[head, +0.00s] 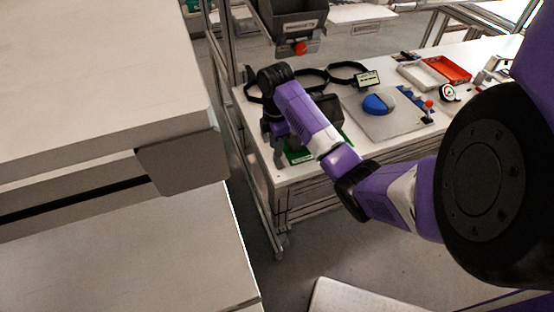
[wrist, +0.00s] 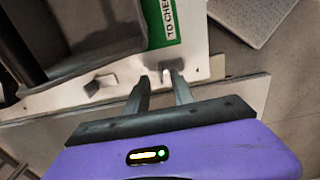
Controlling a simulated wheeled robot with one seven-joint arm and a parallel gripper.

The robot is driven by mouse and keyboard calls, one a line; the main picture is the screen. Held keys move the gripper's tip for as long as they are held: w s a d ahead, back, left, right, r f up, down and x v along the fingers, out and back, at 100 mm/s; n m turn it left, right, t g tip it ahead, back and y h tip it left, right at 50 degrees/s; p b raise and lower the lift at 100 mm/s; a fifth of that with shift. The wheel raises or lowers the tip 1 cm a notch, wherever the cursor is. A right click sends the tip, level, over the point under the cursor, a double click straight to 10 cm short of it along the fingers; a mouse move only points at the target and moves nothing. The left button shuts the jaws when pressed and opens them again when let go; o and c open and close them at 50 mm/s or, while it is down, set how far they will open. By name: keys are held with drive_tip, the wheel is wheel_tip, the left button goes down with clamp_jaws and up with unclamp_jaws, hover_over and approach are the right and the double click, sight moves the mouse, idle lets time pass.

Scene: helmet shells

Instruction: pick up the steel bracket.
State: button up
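My gripper (wrist: 161,80) points at the white tabletop near its edge in the wrist view. Its two fingers stand apart with a gap between them. A small grey angled piece (wrist: 100,85), which looks like the steel bracket, lies on the white top just left of the fingers and apart from them. A small bright patch shows between the fingertips; I cannot tell what it is. In the head view my gripper (head: 277,152) hangs at the table's near left corner, and I cannot make out the bracket there.
A dark bin (wrist: 85,35) and a green "TO CHECK" label (wrist: 162,22) lie beyond the fingers. On the white table (head: 285,174) are a grey board (head: 393,127) with a blue shell (head: 379,103), black bands (head: 347,70) and a red tray (head: 449,69). A beige unit (head: 95,80) fills the left.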

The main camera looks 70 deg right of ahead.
sight(279, 160)
drive_tip(key=shift+s+f, duration=0.1)
drive_tip(key=shift+f, duration=1.5)
clamp_jaws()
